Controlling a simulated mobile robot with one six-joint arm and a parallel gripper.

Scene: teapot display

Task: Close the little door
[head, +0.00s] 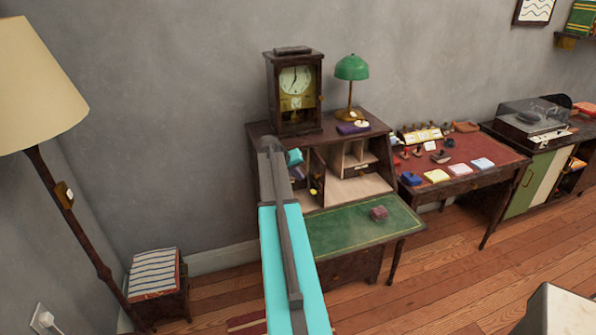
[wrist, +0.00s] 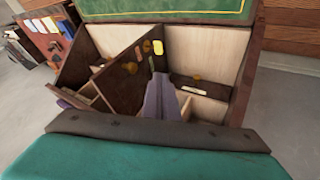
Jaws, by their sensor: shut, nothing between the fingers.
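The little door (wrist: 122,72) is a dark brown panel in the desk's compartment area. It stands open, swung out from the desk front, with small brass and yellow pieces on the face I see. In the head view the door (head: 318,168) shows as a dark upright panel right of my arm. My gripper (wrist: 158,80) is shut and empty, its grey-purple fingers close beside the door's face. I cannot tell whether they touch it. In the head view my gripper (head: 299,174) is at the left compartments, partly hidden by my arm.
The desk's green writing flap (head: 350,222) is folded down, with a small reddish block (head: 379,213) on it. A clock (head: 295,92) and a green lamp (head: 351,72) stand on top. A small drawer (wrist: 200,86) is beside the fingers in the wrist view.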

